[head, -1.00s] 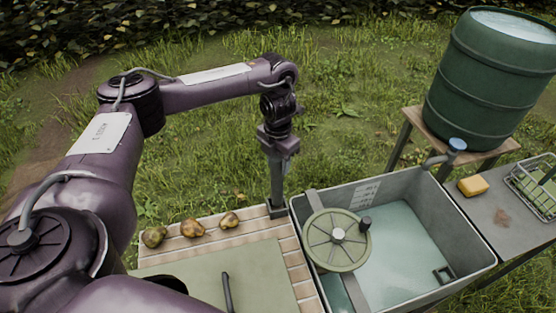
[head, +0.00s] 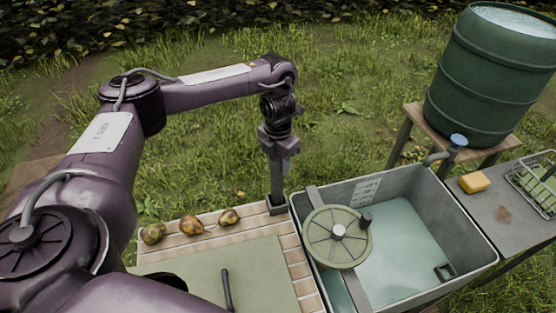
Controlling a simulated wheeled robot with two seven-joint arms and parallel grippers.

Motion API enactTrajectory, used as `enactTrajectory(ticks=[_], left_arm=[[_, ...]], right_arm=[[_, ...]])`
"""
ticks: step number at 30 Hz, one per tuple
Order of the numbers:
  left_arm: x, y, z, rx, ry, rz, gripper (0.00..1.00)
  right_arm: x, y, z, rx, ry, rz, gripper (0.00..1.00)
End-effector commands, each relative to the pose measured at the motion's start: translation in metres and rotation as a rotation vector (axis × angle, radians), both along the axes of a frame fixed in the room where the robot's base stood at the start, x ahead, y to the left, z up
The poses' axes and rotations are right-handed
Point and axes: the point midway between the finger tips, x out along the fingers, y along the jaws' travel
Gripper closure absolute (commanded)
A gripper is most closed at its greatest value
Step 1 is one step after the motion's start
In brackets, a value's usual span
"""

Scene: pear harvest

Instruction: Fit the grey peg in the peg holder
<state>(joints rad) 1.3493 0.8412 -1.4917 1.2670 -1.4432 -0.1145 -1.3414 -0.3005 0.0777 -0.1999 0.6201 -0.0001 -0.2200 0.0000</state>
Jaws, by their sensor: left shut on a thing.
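My left gripper (head: 278,148) points down above the far right corner of the slatted wooden table. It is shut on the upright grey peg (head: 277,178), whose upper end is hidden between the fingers. The peg holder (head: 277,208) is a small dark block at the table's corner, directly below the gripper. The lower end of the peg meets the holder in the picture. I cannot tell how deep it sits in it. My right gripper is not in view.
Several brownish pears (head: 191,225) lie along the table's back edge, left of the holder. A green board (head: 215,275) covers the table's middle. Right of it stands a grey water basin (head: 480,238) with a round green lid or wheel (head: 322,222). A green barrel (head: 490,85) stands behind.

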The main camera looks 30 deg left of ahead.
Motion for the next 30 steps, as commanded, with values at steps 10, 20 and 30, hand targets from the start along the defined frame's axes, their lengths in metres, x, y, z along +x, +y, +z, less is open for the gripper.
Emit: enactTrajectory(ticks=[10,20,30], left_arm=[[0.0,0.0,-0.009,0.0,-0.001,0.0,1.0],[0.001,0.0,-0.017,0.0,-0.002,0.0,1.0],[0.0,0.0,-0.017,0.0,-0.002,0.0,1.0]], right_arm=[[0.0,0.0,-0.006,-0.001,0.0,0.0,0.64],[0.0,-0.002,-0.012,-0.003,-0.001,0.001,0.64],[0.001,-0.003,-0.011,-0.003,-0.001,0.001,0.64]])
